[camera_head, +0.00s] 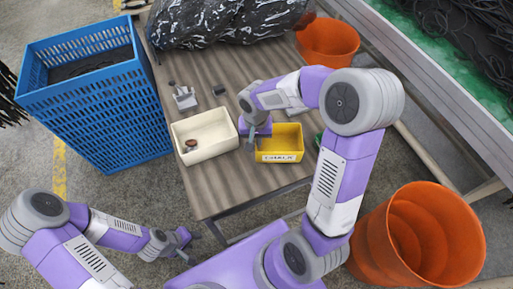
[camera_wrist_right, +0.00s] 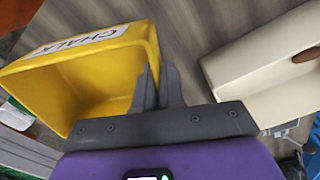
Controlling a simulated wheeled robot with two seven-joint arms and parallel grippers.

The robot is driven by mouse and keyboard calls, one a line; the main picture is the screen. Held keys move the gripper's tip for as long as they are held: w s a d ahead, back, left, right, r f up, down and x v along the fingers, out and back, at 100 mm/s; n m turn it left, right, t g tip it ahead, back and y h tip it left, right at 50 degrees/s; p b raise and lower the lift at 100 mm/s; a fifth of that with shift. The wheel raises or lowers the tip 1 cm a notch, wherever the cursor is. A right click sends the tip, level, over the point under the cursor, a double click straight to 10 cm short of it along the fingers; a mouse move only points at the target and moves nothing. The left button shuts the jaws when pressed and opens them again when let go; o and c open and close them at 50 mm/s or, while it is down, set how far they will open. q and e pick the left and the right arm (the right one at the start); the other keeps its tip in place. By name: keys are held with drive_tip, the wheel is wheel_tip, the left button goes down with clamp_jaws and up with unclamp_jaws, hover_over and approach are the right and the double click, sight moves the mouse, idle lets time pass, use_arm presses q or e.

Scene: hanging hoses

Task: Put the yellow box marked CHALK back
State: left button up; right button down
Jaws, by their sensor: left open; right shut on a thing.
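The yellow box (camera_head: 290,132), labelled CHALK on its front, is upright and looks empty, at the near right of the wooden table; whether it rests on the top or is slightly raised I cannot tell. My right gripper (camera_head: 252,141) is shut on its left wall. In the right wrist view the fingers (camera_wrist_right: 157,82) pinch the wall of the yellow box (camera_wrist_right: 100,75). My left gripper (camera_head: 190,243) is open and empty, low in front of the table and away from the box.
A cream bin (camera_head: 212,150) with small brown items stands just left of the yellow box. Small grey parts lie behind it. A green item (camera_head: 318,138) is partly hidden at right. A blue crate (camera_head: 110,115) and orange buckets (camera_head: 440,225), (camera_head: 345,38) flank the table (camera_head: 205,188). A black bundle lies behind.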

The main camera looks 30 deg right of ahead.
wheel_tip(320, 180, down, 4)
drive_tip(key=shift+b, duration=0.6)
drive_tip(key=shift+r, duration=0.1)
drive_tip(key=c, duration=1.2)
unclamp_jaws()
drive_tip(key=shift+c, duration=0.2)
drive_tip(key=shift+r, duration=0.2)
wheel_tip(320, 180, up, 12)
drive_tip(key=p, duration=0.4)
drive_tip(key=shift+f, duration=0.15)
